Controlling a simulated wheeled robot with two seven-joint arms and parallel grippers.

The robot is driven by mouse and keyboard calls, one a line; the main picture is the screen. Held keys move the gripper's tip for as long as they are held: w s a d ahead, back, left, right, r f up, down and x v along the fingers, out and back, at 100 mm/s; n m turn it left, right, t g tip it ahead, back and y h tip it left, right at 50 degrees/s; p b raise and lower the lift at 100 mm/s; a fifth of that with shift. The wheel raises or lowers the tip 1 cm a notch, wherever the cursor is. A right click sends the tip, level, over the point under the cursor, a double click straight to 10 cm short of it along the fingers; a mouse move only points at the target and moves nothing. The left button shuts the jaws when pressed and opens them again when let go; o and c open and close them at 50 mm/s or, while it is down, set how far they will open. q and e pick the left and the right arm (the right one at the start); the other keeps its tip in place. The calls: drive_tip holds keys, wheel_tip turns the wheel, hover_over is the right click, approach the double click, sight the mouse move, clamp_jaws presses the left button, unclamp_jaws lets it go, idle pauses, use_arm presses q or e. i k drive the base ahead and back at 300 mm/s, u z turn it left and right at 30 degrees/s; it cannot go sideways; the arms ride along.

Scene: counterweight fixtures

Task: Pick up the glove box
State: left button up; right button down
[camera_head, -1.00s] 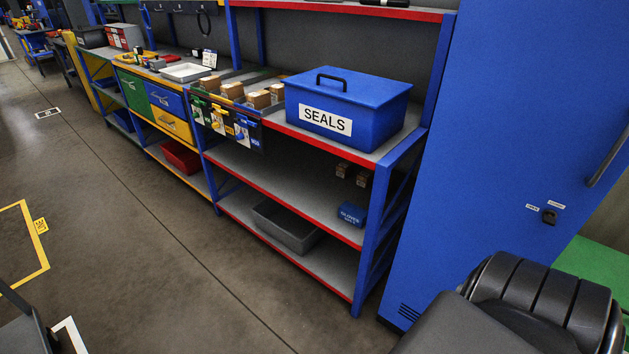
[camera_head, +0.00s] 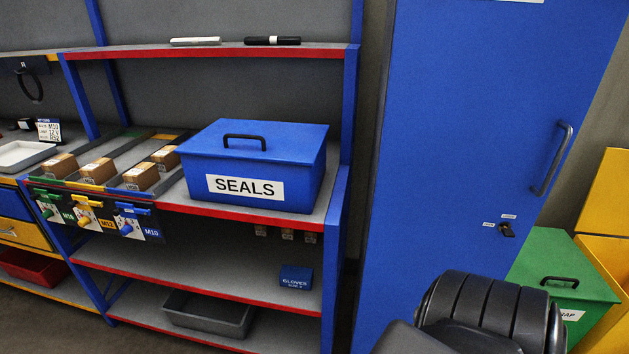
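The glove box is a small blue box (camera_head: 296,278) with white lettering that reads like "GLOVES". It sits on the middle grey shelf (camera_head: 190,275) of the blue and red rack, near the right end, below the SEALS box. Nothing is touching it from my side. A dark, ribbed part of my own arm shows at the lower right. Neither of my grippers shows in the view.
A blue SEALS box (camera_head: 262,150) stands on the shelf above. A grey bin (camera_head: 210,318) rests on the bottom shelf. A tall blue cabinet (camera_head: 450,150) stands right of the rack, with a green bin (camera_head: 560,270) beyond. The middle shelf's left part is clear.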

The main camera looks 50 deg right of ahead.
sight(294, 276)
drive_tip(key=z, duration=1)
drive_tip(key=i, duration=0.9)
drive_tip(key=z, duration=0.95)
